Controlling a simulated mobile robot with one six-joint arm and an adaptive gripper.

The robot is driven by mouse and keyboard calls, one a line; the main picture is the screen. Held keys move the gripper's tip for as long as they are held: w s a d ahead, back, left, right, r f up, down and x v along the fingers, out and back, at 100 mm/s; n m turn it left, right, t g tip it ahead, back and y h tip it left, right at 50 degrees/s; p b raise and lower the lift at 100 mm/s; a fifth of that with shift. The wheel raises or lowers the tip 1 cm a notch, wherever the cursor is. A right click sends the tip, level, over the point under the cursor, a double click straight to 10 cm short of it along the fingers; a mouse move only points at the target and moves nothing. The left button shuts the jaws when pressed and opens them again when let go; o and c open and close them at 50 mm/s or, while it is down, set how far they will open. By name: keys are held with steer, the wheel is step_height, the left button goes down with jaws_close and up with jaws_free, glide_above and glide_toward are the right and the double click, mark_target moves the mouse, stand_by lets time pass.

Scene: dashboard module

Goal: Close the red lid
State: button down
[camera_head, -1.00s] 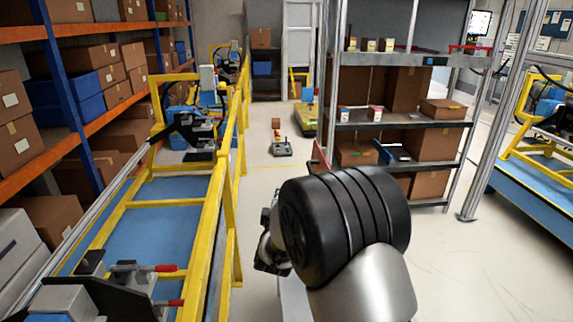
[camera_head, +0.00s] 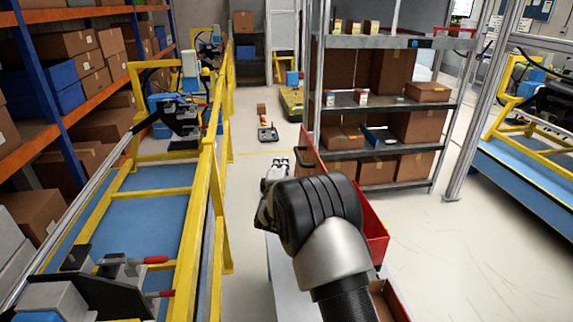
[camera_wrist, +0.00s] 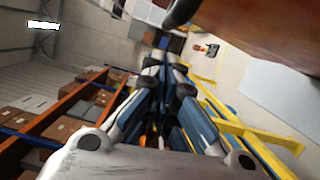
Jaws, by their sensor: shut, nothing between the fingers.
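The red lid (camera_head: 312,153) stands raised behind my arm in the head view, its lower part hidden by my wrist. Below and to its right is a red box (camera_head: 374,232), mostly hidden by my arm. My gripper (camera_head: 272,180) points away from the camera, just left of the lid, and is partly hidden by my own wrist. In the wrist view my gripper (camera_wrist: 165,62) has its fingers together and holds nothing. A reddish-brown panel (camera_wrist: 275,28), apparently the lid, fills the upper right of that view, close beside the fingers. I cannot tell whether they touch.
A yellow frame (camera_head: 215,190) with a blue bed runs along the left. A grey shelf (camera_head: 385,105) with cartons stands behind the red box. A brown carton (camera_head: 392,298) sits at the bottom edge. Open floor (camera_head: 470,260) lies to the right.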

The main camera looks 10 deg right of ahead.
steer(key=shift+d+r, duration=0.1)
steer(key=shift+d, duration=0.8)
steer(key=shift+d, duration=0.1)
